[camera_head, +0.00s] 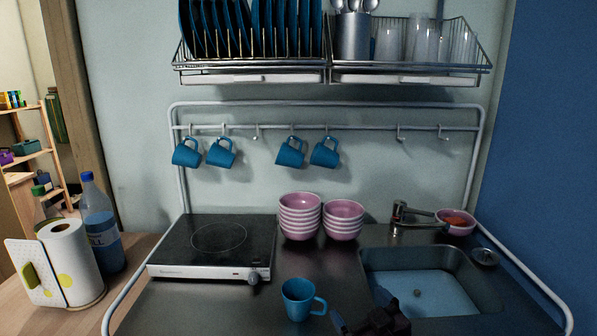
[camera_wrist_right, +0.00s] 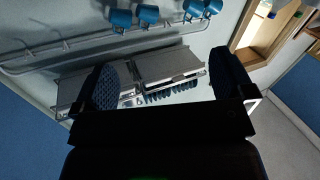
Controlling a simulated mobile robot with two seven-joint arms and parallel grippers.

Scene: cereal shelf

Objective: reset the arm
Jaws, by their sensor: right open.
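My right gripper (camera_head: 372,318) shows at the bottom of the head view, just right of the blue mug (camera_head: 297,299) on the metal counter. A small gap lies between them. In the right wrist view the two dark finger pads of my right gripper (camera_wrist_right: 165,88) are wide apart, with nothing between them. The wrist view shows the rack upside down, with blue mugs (camera_wrist_right: 148,14) hanging along the top of the picture. My left gripper is not in view.
A hotplate (camera_head: 218,240), stacked pink bowls (camera_head: 300,217) and a sink (camera_head: 425,283) with a tap (camera_head: 402,216) surround the counter. More blue mugs (camera_head: 221,153) hang from the rail. A dish rack (camera_head: 250,73) is above. A paper towel roll (camera_head: 72,262) and bottle (camera_head: 103,228) stand left.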

